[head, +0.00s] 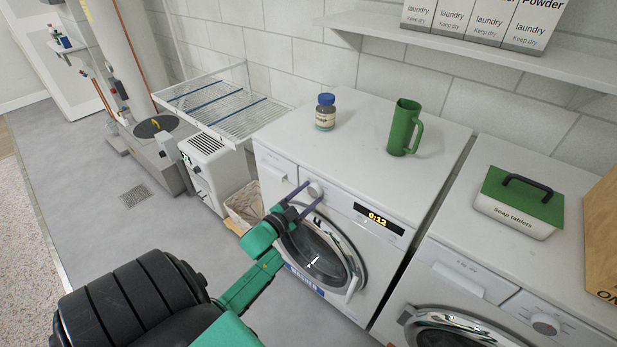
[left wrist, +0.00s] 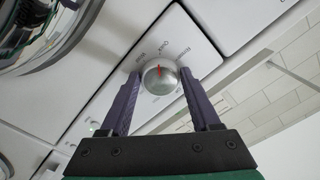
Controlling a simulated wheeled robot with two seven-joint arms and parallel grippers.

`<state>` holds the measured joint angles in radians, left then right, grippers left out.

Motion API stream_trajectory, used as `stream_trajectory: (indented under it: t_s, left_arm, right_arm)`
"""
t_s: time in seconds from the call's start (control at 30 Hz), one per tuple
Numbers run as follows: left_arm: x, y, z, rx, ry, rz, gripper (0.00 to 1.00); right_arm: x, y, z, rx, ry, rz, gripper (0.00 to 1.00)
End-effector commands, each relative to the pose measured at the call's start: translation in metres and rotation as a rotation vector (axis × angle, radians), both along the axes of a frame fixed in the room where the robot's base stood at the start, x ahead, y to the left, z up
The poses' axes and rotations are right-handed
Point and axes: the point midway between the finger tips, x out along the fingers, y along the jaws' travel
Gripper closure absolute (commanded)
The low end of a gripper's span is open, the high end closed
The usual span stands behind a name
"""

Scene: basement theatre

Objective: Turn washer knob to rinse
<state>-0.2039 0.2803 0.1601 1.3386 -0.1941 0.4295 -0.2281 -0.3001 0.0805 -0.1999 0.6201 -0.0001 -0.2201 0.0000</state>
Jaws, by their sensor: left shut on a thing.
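The washer (head: 365,215) is the left white machine, with a lit display reading about 0:12. Its round silver knob (head: 315,189) is on the front panel, left of the display. The knob (left wrist: 160,80) shows closely in the left wrist view, with a red mark pointing roughly up the picture. Small labels surround it; one seems to read Rinse, up and right of the knob, but they are hard to read. My left gripper (head: 303,196) is shut on the knob, one purple finger on each side. My right gripper is not in view.
A jar with a blue lid (head: 326,112) and a green mug (head: 404,128) stand on the washer. A soap tablets box (head: 518,203) sits on the machine to the right. A drying rack (head: 225,108) and a basket (head: 244,204) are at the left. Grey floor (head: 110,155) is open farther left.

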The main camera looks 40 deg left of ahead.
Motion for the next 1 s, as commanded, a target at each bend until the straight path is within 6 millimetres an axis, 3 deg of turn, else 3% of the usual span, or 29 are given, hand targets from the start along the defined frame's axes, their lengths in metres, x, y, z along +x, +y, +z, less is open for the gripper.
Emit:
stream_trajectory:
  t_s: [0.6, 1.0]
  left_arm:
    - [-0.001, 0.001, -0.002, 0.569, 0.015, 0.000, 0.92]
    - [-0.001, 0.001, 0.001, 0.809, 0.020, -0.001, 0.92]
  right_arm:
    - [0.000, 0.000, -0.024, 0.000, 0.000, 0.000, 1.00]
    - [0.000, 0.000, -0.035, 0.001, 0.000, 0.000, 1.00]
